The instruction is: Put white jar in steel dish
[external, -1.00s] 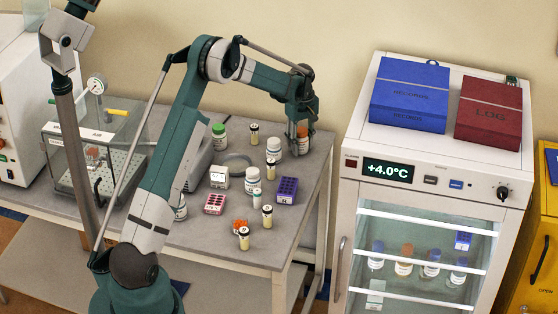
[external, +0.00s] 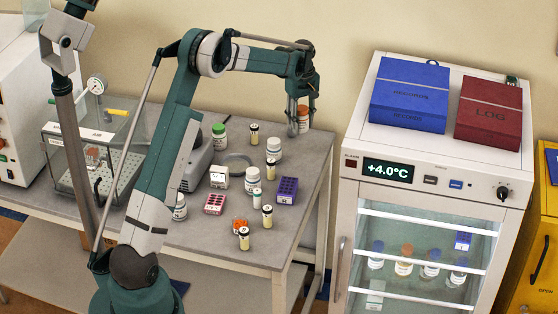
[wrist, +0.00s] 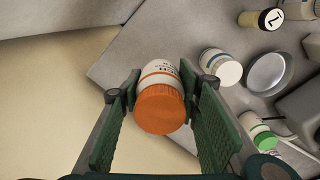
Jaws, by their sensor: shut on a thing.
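My gripper (external: 299,117) is shut on a white jar with an orange cap (external: 303,125), held above the table's back right corner. In the wrist view my gripper (wrist: 158,85) has one finger on each side of this orange-capped jar (wrist: 160,107). A white jar with a white cap (external: 274,152) stands on the table below and left of my gripper. It also shows in the wrist view (wrist: 225,70). The steel dish (wrist: 268,72) lies beside it and looks empty.
More white-capped jars (external: 252,176) and (external: 180,208), a green-capped jar (external: 219,138), a purple rack (external: 287,190), a pink rack (external: 214,204) and several small vials (external: 267,215) crowd the table. A glass-door fridge (external: 430,185) stands to the right.

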